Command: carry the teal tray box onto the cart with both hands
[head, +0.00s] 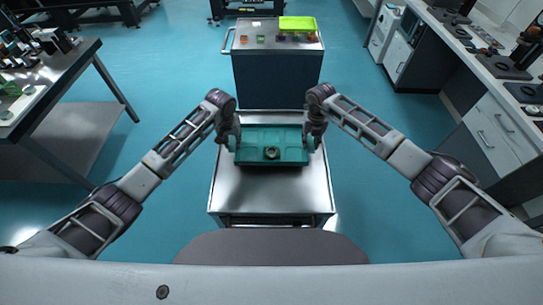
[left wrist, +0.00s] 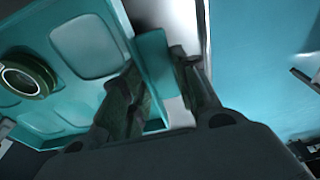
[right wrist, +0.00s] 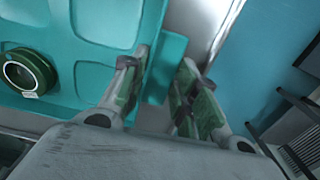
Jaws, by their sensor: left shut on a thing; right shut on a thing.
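The teal tray box (head: 290,153) is in the middle of the head view, over the far part of a grey metal cart top (head: 270,195). A round dark green object with a ring top (head: 271,153) sits in it. My left gripper (head: 231,140) is shut on the box's left side; the left wrist view shows its fingers around a teal handle tab (left wrist: 155,70). My right gripper (head: 314,138) is shut on the right side, fingers around the other tab (right wrist: 164,70). I cannot tell whether the box touches the cart top.
A second cart (head: 277,70) stands behind, with a lime green tray (head: 297,23) and small coloured items on top. A dark table (head: 50,85) is at left, a white lab bench (head: 490,75) at right. Blue floor is open between them.

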